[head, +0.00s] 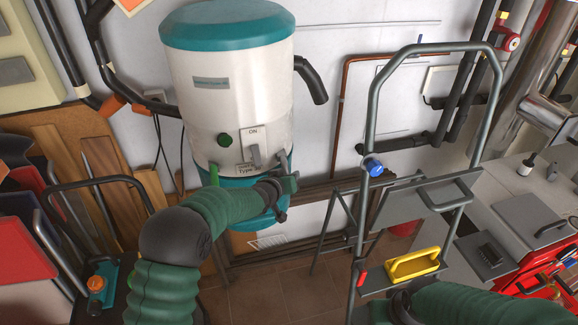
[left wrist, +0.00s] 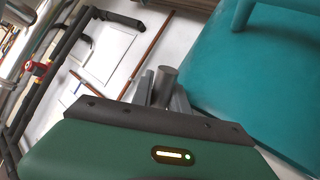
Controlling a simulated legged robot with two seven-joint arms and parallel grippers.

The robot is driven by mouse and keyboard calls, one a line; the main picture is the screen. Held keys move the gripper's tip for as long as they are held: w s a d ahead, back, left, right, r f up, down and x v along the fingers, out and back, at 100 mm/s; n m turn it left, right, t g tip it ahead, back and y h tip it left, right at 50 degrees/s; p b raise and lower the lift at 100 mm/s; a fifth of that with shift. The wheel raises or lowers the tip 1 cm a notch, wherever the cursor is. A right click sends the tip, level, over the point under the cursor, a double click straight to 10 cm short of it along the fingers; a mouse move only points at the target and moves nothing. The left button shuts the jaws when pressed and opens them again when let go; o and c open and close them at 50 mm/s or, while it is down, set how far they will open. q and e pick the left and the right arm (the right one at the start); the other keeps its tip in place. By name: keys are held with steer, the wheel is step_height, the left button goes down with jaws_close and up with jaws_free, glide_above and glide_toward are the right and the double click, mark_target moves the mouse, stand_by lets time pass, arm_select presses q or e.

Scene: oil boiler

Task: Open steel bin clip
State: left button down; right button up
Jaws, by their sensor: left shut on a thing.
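The bin is a tall white cylinder (head: 225,100) with a teal lid and a teal lower section (left wrist: 250,70). My left gripper (head: 288,184) is at the bin's lower right side, near the seam between white and teal. In the left wrist view its fingers (left wrist: 163,98) are shut around a short grey steel cylinder (left wrist: 165,78), which appears to be part of the steel clip, beside the teal wall. The rest of the clip is hidden by the gripper. My right arm lies at the lower right; its dark end (head: 398,298) shows, but its fingers cannot be made out.
A grey step ladder (head: 372,110) carrying a yellow tray (head: 412,265) stands to the right. Boards and a red panel (head: 20,235) are at left.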

arm_select(q)
steer(key=shift+s+d+f+g+p, duration=0.1)
steer(key=shift+s+f+g+p, duration=0.1)
steer(key=shift+g+p, duration=0.15)
steer(key=c, duration=1.6)
jaws_free()
steer(key=shift+o, duration=0.2)
steer(key=shift+w, duration=0.15)
steer(key=shift+r, duration=0.15)
